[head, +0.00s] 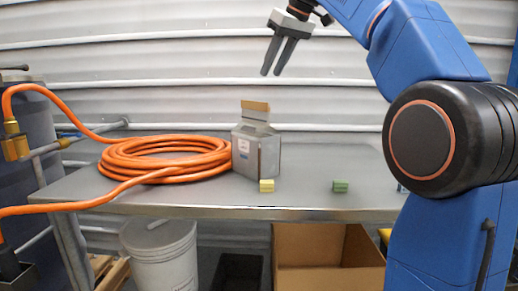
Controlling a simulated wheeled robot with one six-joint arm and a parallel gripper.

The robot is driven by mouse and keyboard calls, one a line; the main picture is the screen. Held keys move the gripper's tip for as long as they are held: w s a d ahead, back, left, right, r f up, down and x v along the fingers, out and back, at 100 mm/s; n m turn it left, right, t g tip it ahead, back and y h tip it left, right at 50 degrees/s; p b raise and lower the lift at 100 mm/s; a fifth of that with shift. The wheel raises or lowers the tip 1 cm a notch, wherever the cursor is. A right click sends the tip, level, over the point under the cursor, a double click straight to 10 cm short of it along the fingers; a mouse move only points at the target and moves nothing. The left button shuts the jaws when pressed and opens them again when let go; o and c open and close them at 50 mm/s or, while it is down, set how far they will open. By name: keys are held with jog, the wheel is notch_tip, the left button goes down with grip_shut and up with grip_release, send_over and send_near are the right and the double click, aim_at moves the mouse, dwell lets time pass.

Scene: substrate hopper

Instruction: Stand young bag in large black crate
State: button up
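A grey bag (256,152) with a folded brown top and a small white label stands upright on the metal table, right of the hose coil. I take it for the young bag; its age marking is too small to read. A black crate (238,272) sits below the table, between a white bucket and a cardboard box. Only its upper part shows, and I cannot tell whether it is the large one. My gripper (272,74) hangs above and slightly right of the bag, well clear of it. Its two fingers are apart with nothing between them.
A coiled orange hose (165,158) covers the left of the metal table (320,205). Below are a white bucket (160,255) and an open cardboard box (325,280). The table's right middle is clear.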

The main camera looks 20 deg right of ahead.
aim_at(257, 105)
jog(key=x, duration=1.1)
jog(key=shift+w+f, duration=0.1)
jog(key=shift+f, duration=0.05)
jog(key=shift+d+x, duration=0.15)
jog(key=shift+x, duration=1.15)
jog(key=shift+d+x, duration=0.1)
jog(key=shift+x, duration=1.2)
jog(key=shift+w, duration=0.1)
grip_shut()
